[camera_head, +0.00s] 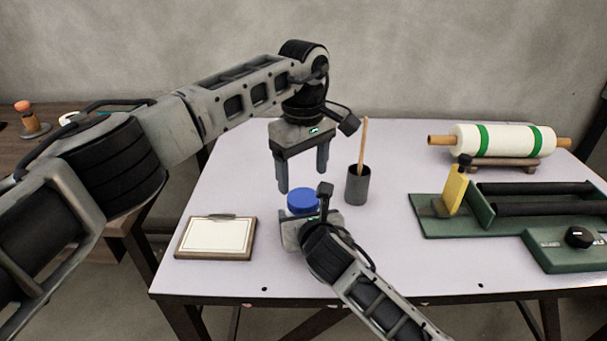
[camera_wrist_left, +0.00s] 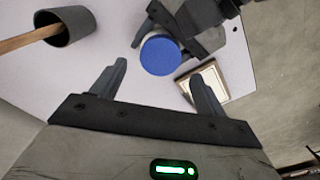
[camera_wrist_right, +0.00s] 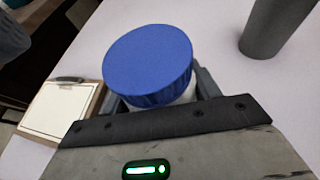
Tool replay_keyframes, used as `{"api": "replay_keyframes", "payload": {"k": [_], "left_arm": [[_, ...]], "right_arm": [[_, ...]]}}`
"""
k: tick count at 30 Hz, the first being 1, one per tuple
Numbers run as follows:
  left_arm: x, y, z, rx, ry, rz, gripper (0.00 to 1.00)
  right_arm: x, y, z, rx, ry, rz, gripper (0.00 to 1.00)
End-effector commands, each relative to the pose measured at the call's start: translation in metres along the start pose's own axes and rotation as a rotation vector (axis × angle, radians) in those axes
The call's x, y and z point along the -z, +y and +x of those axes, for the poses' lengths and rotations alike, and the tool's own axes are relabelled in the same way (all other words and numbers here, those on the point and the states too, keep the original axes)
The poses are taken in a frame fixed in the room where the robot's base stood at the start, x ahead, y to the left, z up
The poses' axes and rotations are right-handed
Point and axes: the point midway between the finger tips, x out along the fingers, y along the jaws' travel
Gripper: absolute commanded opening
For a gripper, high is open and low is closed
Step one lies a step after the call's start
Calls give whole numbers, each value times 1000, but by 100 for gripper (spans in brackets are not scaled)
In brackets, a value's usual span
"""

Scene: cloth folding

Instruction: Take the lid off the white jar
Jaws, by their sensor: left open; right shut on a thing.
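The jar stands on the table with its blue lid (camera_head: 303,199) on top. In the right wrist view the blue lid (camera_wrist_right: 148,62) covers the jar and a little of the white jar body (camera_wrist_right: 188,97) shows under it. My right gripper (camera_wrist_right: 160,100) is shut on the jar body below the lid. My left gripper (camera_head: 303,182) points down above the lid, its two fingers apart and empty. In the left wrist view the lid (camera_wrist_left: 160,54) lies beyond and between the open fingertips (camera_wrist_left: 160,75), not touched. Most of the jar body is hidden by my right gripper.
A dark grey cup (camera_head: 357,187) with a wooden stick stands close right of the left gripper. A clipboard (camera_head: 216,237) lies to the left. A green fixture (camera_head: 450,222) with a yellow piece (camera_head: 455,193) and a white roll (camera_head: 500,139) are at the right.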

Motion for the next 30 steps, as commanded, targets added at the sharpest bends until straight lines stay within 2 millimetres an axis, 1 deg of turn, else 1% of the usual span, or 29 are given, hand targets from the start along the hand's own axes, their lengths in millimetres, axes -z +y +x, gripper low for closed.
{"api": "replay_keyframes", "payload": {"k": [3,6,9,11,22,27,30], "left_arm": [[0,0,-15,-2,2,144,74],[0,0,-25,-1,3,259,74],[0,0,-26,0,1,326,74],[0,-1,-21,1,0,340,74],[0,-1,34,2,-1,339,74],[0,-1,47,1,0,338,74],[0,-1,50,1,1,338,74]], "right_arm": [[0,0,0,-1,0,1,0],[0,0,0,-1,0,1,0],[0,0,0,-1,0,1,0],[0,0,0,-1,0,1,0],[0,0,0,0,0,1,0],[0,0,0,0,0,1,0],[0,0,0,0,0,1,0]]}}
